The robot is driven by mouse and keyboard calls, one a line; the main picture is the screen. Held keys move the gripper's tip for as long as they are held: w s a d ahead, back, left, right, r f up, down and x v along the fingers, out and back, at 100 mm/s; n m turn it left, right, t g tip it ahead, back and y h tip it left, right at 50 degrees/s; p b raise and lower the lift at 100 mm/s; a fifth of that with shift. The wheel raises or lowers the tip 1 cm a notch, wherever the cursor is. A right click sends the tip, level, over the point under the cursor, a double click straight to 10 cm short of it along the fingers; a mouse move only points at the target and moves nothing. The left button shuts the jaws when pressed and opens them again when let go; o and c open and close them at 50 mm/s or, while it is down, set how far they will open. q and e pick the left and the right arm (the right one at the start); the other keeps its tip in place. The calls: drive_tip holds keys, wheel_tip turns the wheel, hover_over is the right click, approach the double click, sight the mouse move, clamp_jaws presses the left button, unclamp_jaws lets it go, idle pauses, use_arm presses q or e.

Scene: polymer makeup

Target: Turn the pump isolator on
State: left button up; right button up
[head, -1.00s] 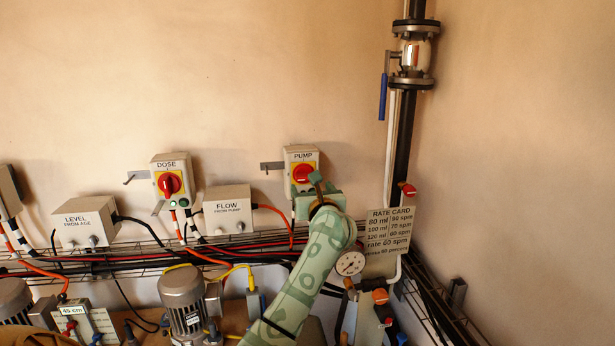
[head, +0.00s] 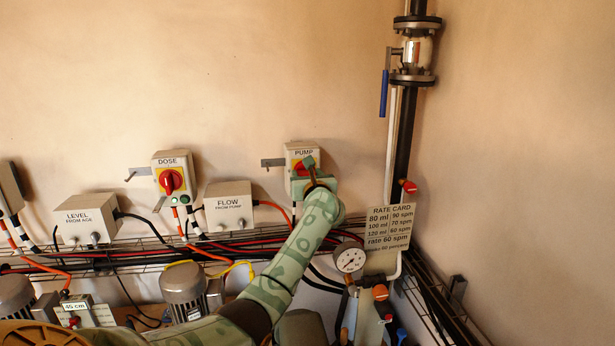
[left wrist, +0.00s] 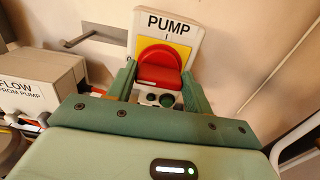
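The pump isolator (head: 303,151) is a pale box labelled PUMP on the back wall, with a red knob (left wrist: 158,58) on a yellow plate. In the left wrist view an "I" mark shows above the knob, and round buttons sit below it. My left gripper (head: 309,170) is at the front of this box and hides much of the knob in the head view. In the left wrist view its two fingers (left wrist: 159,75) stand open, one on each side of the knob. I cannot tell whether either finger touches it. My right gripper is not in view.
The DOSE isolator (head: 171,178) and the FLOW box (head: 228,207) are to the left. A metal bracket (head: 272,162) sticks out beside the pump isolator. A gauge (head: 349,257), the rate card (head: 389,228) and a black pipe (head: 406,135) are to the right. Cables run below.

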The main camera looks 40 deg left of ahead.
use_arm(q)
drive_tip(key=m+p, duration=0.3)
drive_tip(key=shift+d+r, duration=0.1)
drive_tip(key=shift+r, duration=0.1)
drive_tip(key=shift+w+d+f+m+p, duration=0.1)
drive_tip(key=shift+f+m+p, duration=0.05)
drive_tip(key=shift+m+p, duration=1.9)
drive_tip(key=shift+a+f+m+p, duration=0.1)
drive_tip(key=shift+m+p, duration=1.1)
drive_tip(key=shift+m, duration=1.7)
drive_tip(key=shift+w+d+f+m+p, duration=0.1)
drive_tip(key=shift+f+m+p, duration=0.05)
drive_tip(key=shift+m+p, duration=1.9)
drive_tip(key=shift+m+b, duration=0.35)
drive_tip(key=shift+m, duration=0.25)
drive_tip(key=o, duration=1)
drive_tip(key=shift+d+f, duration=0.1)
